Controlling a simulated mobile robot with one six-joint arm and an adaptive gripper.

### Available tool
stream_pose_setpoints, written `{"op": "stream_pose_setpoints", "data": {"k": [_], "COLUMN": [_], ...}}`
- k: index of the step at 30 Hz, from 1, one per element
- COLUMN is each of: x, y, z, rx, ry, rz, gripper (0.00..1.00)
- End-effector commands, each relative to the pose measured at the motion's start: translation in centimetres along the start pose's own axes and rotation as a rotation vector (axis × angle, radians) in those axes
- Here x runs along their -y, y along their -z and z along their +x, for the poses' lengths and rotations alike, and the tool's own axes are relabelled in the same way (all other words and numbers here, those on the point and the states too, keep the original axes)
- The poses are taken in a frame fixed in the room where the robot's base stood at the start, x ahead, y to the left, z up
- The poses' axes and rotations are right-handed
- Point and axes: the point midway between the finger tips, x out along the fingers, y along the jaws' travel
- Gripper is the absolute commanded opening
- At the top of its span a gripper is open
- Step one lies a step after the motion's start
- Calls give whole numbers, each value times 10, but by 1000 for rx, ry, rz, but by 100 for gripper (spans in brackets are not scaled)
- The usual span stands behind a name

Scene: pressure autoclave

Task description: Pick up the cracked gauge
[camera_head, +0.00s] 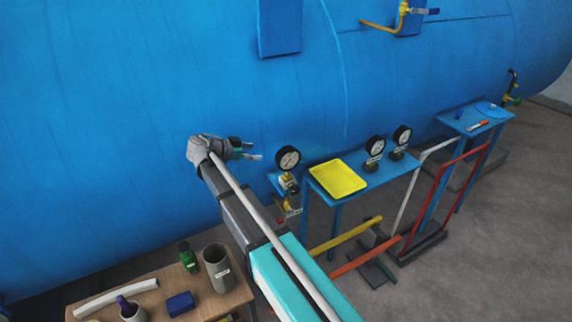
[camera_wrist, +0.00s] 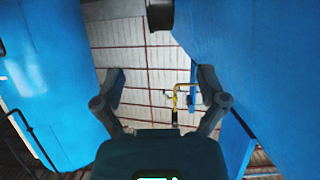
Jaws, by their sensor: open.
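Three round gauges with white dials and black rims show in the head view. One gauge (camera_head: 288,159) stands on a brass fitting beside the blue vessel. Two more, a left gauge (camera_head: 375,147) and a right gauge (camera_head: 402,136), stand on a blue table (camera_head: 397,181). I cannot tell which dial is cracked. My gripper (camera_head: 252,150) is open and empty, left of the fitted gauge and apart from it. In the wrist view, my open fingers (camera_wrist: 160,84) have no gauge between them. A dark cylindrical part (camera_wrist: 160,15) at the top edge is unclear.
The blue vessel (camera_head: 120,130) fills the back. A yellow tray (camera_head: 338,178) lies on the blue table. A red hand truck (camera_head: 440,190) stands at right. A wooden table (camera_head: 165,283) with containers is at lower left. A yellow pipe (camera_wrist: 178,98) shows beyond my fingers.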

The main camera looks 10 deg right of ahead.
Motion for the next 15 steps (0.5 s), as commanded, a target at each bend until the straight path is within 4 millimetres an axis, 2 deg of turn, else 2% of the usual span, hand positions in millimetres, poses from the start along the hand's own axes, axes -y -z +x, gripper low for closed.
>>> {"op": "stream_pose_setpoints", "data": {"k": [10,15], "x": [0,0], "y": [-1,-2], "z": [1,11], "rx": [0,1], "ry": [0,0], "rz": [0,0], "gripper": [91,91]}}
